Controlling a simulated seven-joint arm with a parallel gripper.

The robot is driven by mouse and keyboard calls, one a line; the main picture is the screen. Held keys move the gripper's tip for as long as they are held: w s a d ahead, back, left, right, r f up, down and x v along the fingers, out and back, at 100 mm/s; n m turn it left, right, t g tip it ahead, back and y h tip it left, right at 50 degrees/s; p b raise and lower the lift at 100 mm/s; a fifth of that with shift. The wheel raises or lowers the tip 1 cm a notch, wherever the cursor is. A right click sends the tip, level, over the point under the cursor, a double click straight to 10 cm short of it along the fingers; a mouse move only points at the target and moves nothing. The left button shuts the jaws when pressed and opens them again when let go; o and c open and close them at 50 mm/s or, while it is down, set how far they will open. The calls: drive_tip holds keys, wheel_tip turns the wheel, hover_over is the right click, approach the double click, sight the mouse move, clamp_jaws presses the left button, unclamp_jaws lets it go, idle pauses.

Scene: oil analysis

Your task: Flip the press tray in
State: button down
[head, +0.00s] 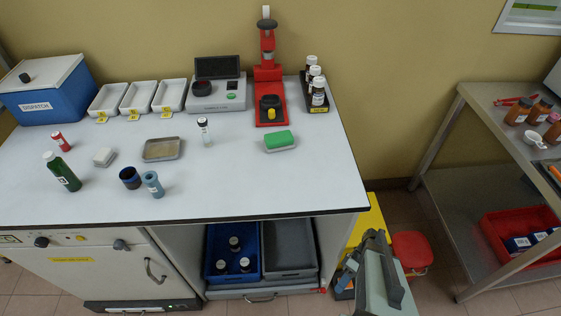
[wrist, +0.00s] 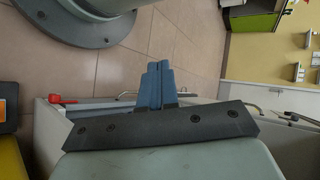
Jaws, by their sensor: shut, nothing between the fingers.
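The red press (head: 267,75) stands at the back of the white bench, right of the grey instrument. At its foot is a dark round piece (head: 270,102) with a yellow knob on its front, over the red base. I cannot tell from here whether this is the tray or how far in it sits. My gripper (head: 347,274) is low at the front right, beyond the bench's right end and far from the press. Its blue fingers (wrist: 157,82) are together and empty in the wrist view, which does not show the press.
Bottles in a dark rack (head: 317,93) stand close right of the press. A green-topped block (head: 280,141) and a small vial (head: 205,132) are in front. An open drawer with blue (head: 215,233) and grey bins is below. A side table (head: 455,115) stands right.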

drive_tip(key=w+d+r+n+t+y, duration=0.1)
drive_tip(key=w+d+r+n+t, duration=0.15)
drive_tip(key=w+d, duration=0.65)
drive_tip(key=w+d+r+n+t, duration=0.1)
drive_tip(key=w+d+n+t, duration=0.3)
drive_tip(key=w+d, duration=0.5)
drive_tip(key=w+a+r+n+t+h, duration=0.2)
drive_tip(key=w+a+r+t, duration=0.1)
drive_tip(key=w+r, duration=1)
drive_tip(key=w+a+r+n+t+h, duration=0.15)
drive_tip(key=w+r, duration=0.25)
drive_tip(key=r, duration=0.7)
drive_tip(key=w+a+r+t, duration=0.1)
drive_tip(key=w+a+r, duration=0.2)
drive_tip(key=r, duration=0.7)
drive_tip(key=w+a+r+n+t, duration=0.1)
drive_tip(key=a+r+t, duration=0.1)
drive_tip(key=a+r, duration=0.65)
drive_tip(key=w+a+r+n+t, duration=0.1)
drive_tip(key=a+r, duration=0.2)
drive_tip(key=r, duration=1.1)
drive_tip(key=s+a+f+n+g, duration=0.2)
drive_tip(key=s+a, duration=0.4)
drive_tip(key=a, duration=0.5)
wheel_tip(320, 180, down, 2)
drive_tip(key=shift+s+f+g+y, duration=0.1)
drive_tip(key=shift+s+g+y, duration=0.3)
drive_tip(key=shift+g, duration=0.5)
drive_tip(key=shift+f, duration=0.1)
